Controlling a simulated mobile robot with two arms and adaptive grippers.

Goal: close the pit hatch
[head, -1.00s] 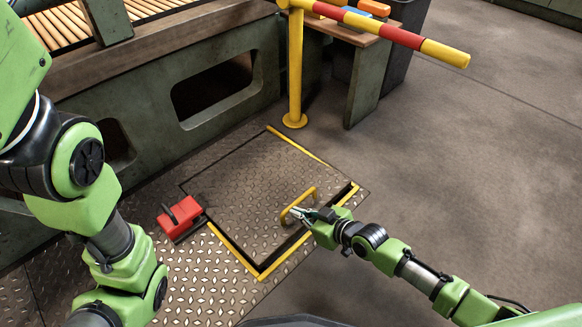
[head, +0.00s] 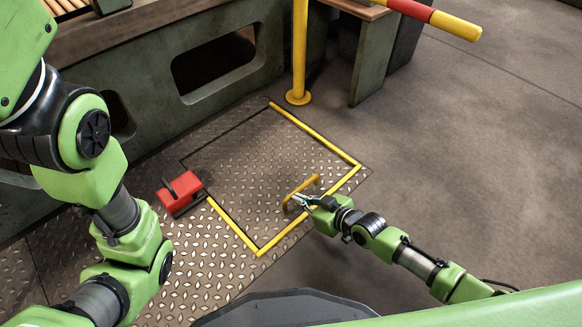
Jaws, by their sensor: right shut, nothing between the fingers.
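The pit hatch (head: 262,158) is a diamond-plate panel in the floor with a yellow border. It looks level with the floor around it, and no dark gap shows along its near and right edges. A yellow bar handle (head: 302,187) stands up from it near its right edge. My right gripper (head: 296,200) is at the handle, its fingertips touching it or very close, shut with nothing held. The fingertips partly cover the handle's near end. My left arm comes in from the left, and its gripper is out of the picture.
A red block with a dark handle (head: 180,193) sits at the hatch's left corner. A yellow post (head: 299,60) stands behind the hatch, with a red and yellow barrier arm (head: 440,18) above. A green bench frame (head: 170,80) lines the back left. The floor at right is clear.

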